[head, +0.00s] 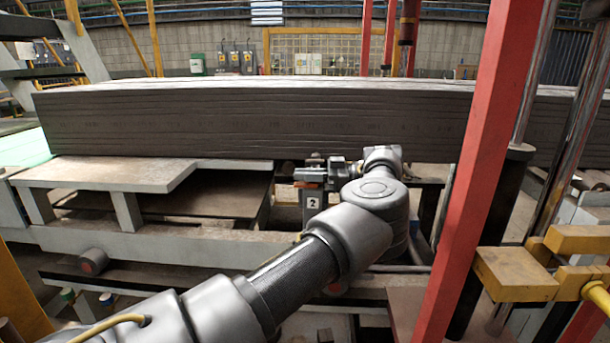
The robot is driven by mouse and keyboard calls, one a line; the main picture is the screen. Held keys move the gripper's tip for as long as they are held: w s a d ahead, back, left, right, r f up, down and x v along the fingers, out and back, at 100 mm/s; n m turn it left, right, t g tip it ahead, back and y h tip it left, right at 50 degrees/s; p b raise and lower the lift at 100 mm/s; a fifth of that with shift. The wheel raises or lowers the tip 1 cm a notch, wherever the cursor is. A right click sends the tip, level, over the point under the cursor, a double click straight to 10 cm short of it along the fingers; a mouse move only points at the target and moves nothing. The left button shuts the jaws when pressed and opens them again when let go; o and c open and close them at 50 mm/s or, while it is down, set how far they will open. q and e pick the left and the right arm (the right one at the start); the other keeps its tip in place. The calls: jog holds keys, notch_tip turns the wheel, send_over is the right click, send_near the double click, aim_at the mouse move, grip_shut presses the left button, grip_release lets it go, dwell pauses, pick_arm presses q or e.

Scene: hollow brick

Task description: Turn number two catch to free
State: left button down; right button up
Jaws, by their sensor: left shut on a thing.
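The number two catch (310,175) sits at the middle of the machine, on top of a grey post with a white "2" plate (313,203). A reddish-brown part of it shows just under the gripper. My left gripper (322,166) is at the catch, shut on it, with the arm reaching in from the lower left. The gripper fingers cover much of the catch, so which way it is turned cannot be told. My right gripper is not in view.
A long dark grey block stack (250,125) lies just behind the catch. A red upright post (475,180) stands to the right of my arm, with a yellow bracket (515,274) beyond it. A pale flat ledge (110,173) is on the left.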

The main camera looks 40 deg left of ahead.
pick_arm(q)
jog(key=shift+a+f, duration=0.15)
jog(key=shift+f, duration=0.1)
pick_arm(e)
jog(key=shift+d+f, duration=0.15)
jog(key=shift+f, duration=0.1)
